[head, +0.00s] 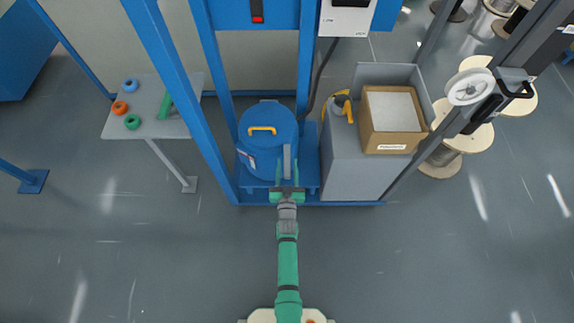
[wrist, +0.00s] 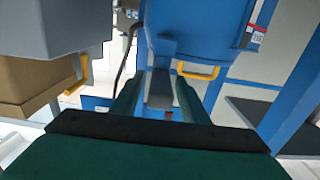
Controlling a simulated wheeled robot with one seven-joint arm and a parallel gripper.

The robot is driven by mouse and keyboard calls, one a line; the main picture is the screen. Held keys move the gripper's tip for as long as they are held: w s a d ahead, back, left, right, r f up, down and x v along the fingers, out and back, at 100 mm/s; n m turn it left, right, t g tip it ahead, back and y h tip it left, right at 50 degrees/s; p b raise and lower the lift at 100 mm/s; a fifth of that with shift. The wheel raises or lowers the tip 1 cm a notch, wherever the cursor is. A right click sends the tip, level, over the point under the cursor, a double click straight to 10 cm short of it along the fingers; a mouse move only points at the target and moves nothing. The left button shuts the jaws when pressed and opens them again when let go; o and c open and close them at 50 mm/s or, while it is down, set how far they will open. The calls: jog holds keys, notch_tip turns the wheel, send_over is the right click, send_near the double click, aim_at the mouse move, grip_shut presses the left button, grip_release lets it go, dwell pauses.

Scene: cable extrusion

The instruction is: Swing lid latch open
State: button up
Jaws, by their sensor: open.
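The lid (head: 266,120) is the round blue top of a drum, with a yellow handle (head: 262,129) across it. It looks closed in the head view. The latch (head: 287,158) appears as a grey upright bar at the lid's front right edge. My gripper (head: 287,179) is open in front of the drum, right at the latch. In the wrist view, the green fingers (wrist: 158,100) stand on either side of the grey latch (wrist: 160,84). I cannot tell whether either finger touches it. The yellow handle also shows in the wrist view (wrist: 199,72).
A grey cabinet (head: 352,172) with a cardboard box (head: 393,137) stands right of the drum. Blue frame posts (head: 216,150) rise at its left. A small table (head: 150,90) with coloured rings stands farther left. The floor in front is clear.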

jog(key=shift+w, duration=0.15)
jog(key=shift+c, duration=0.3)
grip_shut()
